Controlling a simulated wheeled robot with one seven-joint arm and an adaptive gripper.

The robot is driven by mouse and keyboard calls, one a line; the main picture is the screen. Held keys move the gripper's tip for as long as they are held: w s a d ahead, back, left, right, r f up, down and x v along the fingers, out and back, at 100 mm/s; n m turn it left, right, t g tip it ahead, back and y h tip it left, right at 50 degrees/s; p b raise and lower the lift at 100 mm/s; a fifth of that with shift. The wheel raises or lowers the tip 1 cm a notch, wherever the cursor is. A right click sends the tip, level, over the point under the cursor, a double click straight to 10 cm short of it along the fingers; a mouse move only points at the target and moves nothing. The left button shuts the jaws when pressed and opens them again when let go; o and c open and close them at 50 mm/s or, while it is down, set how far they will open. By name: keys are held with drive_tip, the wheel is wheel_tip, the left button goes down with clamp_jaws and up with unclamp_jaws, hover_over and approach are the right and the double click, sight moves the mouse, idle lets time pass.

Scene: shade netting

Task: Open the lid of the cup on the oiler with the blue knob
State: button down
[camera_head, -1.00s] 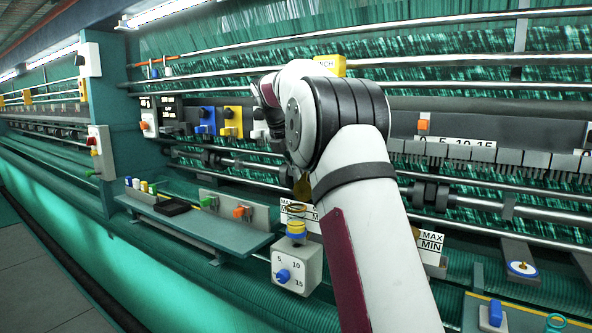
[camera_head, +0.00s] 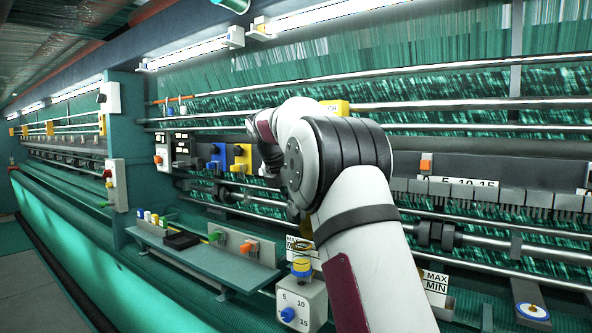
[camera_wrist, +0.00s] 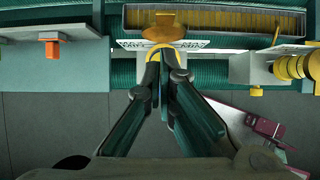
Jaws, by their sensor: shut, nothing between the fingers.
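The oiler with the blue knob is a pale box (camera_head: 313,298) in the lower middle of the head view, its blue knob (camera_head: 288,314) on the front. Its cup (camera_head: 301,268), with yellow parts, stands on top. A brownish piece (camera_head: 306,228), apparently the lid, rises above the cup, partly behind my arm. In the wrist view the amber lid (camera_wrist: 163,31) shows beyond my fingertips, apparently raised from a yellow rim. My gripper (camera_wrist: 160,57) is shut and empty, its tips close to that rim; contact cannot be told. My arm hides the gripper in the head view.
Another box with a yellow cup (camera_wrist: 292,67) is at the right of the wrist view. A MAX/MIN plate (camera_head: 434,284) is right of my arm. Rails run behind.

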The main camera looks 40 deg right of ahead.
wheel_tip(320, 180, up, 10)
drive_tip(key=a+b, duration=0.1)
drive_tip(key=b, duration=0.2)
drive_tip(key=shift+s, duration=0.2)
drive_tip(key=shift+a, duration=0.2)
